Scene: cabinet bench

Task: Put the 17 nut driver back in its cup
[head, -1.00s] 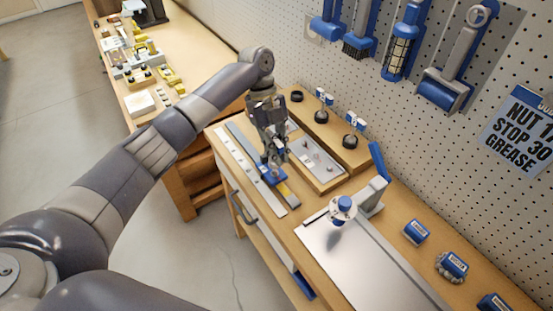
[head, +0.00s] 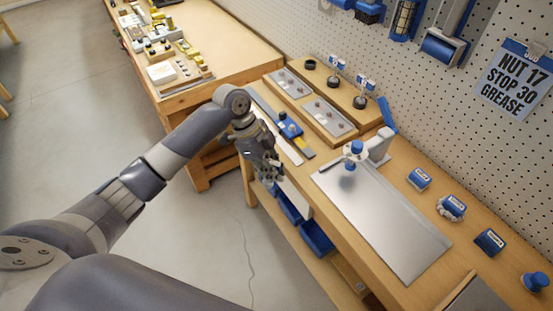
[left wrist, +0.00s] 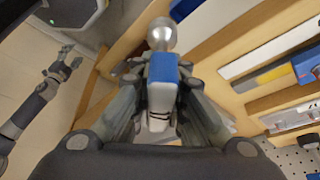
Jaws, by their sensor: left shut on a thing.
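My left gripper (head: 266,168) hangs at the front edge of the bench in the head view. In the left wrist view its fingers (left wrist: 162,85) are shut on what appears to be the nut driver (left wrist: 164,72), a blue and white piece with a rounded silver part at its far side. Its size mark cannot be read. On the wooden rack at the back, a dark round cup (head: 309,63) shows nothing standing in it. Two more dark cups (head: 360,101) carry blue-and-white-topped drivers (head: 366,85). My right gripper (left wrist: 63,70) shows small in the left wrist view, fingers apart.
Metal trays (head: 330,116) lie in front of the cups. A strip with a blue block (head: 290,130) lies near the bench edge. A blue-topped stand (head: 378,146) rises beside a bare metal plate (head: 385,220). Blue bins (head: 316,238) sit below the bench.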

